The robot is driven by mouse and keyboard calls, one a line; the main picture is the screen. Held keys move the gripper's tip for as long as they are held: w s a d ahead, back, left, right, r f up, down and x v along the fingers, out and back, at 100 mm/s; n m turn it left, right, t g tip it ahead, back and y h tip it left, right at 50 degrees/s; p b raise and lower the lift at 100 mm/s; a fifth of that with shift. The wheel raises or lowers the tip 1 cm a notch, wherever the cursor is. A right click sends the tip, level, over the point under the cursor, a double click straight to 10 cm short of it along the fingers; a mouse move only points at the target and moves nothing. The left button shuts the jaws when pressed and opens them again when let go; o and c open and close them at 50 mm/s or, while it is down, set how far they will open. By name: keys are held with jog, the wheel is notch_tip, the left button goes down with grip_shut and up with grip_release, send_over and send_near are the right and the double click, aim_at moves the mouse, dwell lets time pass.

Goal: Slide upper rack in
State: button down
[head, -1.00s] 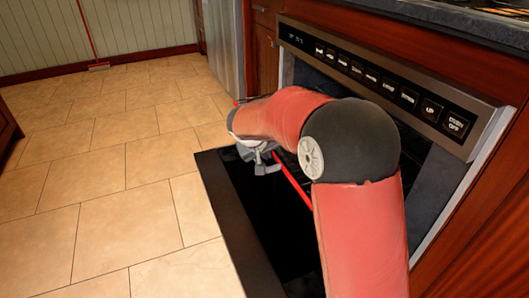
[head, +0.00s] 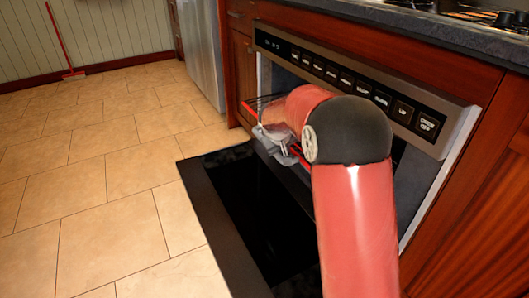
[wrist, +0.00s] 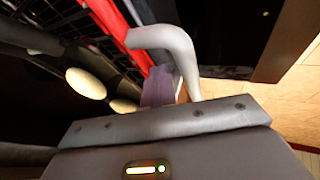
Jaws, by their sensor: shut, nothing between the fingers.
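The upper rack (head: 262,103) is a dark wire rack with a red front edge, partly out of the appliance opening above the lowered door. My arm hides much of it and how far it reaches inside. My gripper (head: 290,152) is at the rack's front edge, shut and empty. In the wrist view the red edge of the rack (wrist: 122,25) runs right beside my gripper (wrist: 165,85), with dark wires behind it. I cannot tell whether they touch.
The black door (head: 232,205) lies open, low in front of the appliance. The control panel (head: 350,85) is above the opening, under the countertop (head: 440,35). Tiled floor (head: 110,170) is free on the left. A red broom (head: 65,45) leans at the far wall.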

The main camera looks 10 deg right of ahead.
jog(key=w+d+p, duration=0.1)
jog(key=w+d, duration=0.1)
jog(key=d, duration=0.2)
jog(key=w+d+p, duration=0.1)
jog(key=d+p, duration=0.1)
jog(key=d, duration=0.3)
jog(key=w+d+p, duration=0.1)
jog(key=w+d, duration=0.1)
jog(key=d, duration=0.2)
jog(key=shift+w+d, duration=0.2)
jog(key=shift+w, duration=0.15)
jog(key=shift+r, duration=0.1)
